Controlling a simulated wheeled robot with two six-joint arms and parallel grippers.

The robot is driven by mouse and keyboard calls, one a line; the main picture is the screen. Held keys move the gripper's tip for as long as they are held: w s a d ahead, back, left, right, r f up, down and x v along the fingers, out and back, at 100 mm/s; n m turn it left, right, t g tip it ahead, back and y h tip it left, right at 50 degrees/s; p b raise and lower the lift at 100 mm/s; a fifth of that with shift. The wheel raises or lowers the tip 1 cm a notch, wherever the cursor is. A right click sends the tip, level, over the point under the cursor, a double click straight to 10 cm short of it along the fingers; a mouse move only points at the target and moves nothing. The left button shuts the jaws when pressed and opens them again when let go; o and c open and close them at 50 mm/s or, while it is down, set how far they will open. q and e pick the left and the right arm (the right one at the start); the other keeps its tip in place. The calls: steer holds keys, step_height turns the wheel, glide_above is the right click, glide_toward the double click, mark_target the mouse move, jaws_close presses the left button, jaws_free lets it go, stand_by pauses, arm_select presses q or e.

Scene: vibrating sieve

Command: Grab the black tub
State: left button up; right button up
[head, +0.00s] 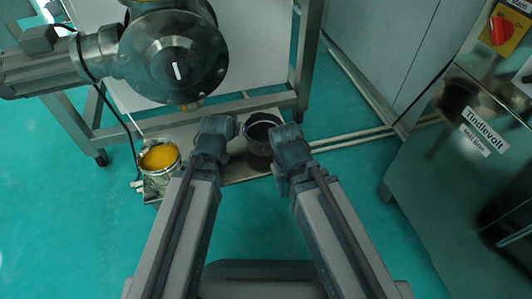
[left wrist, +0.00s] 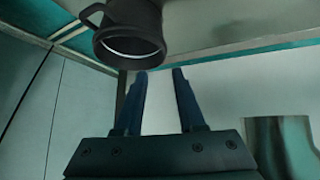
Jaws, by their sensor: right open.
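The black tub (head: 262,132) stands on a low platform in the middle of the head view, between my two grippers. In the left wrist view the black tub (left wrist: 130,32) shows at the top, upside down, with its round rim and a side lug. My left gripper (head: 222,132) is just left of the tub in the head view. In the left wrist view its fingers (left wrist: 159,74) are apart with nothing between them. My right gripper (head: 281,150) is open at the tub's right side and hides part of it. Contact with the tub cannot be told.
A metal bucket of yellow material (head: 160,158) stands left of my left gripper. The low platform (head: 232,172) lies under the tub. The steel sieve machine (head: 172,55) overhangs behind, on a metal frame (head: 302,60). A control cabinet (head: 440,180) stands at right. The green floor is clear in front.

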arm_select(q)
steer(key=b+x, duration=1)
steer(key=x, duration=0.5)
steer(key=shift+a+b, duration=0.15)
steer(key=shift+b, duration=0.15)
arm_select(e)
step_height(320, 180, down, 11)
steer(key=shift+s+f, duration=0.15)
steer(key=shift+s, duration=0.1)
arm_select(q)
jaws_close()
steer(key=shift+s, duration=0.1)
stand_by(0.5)
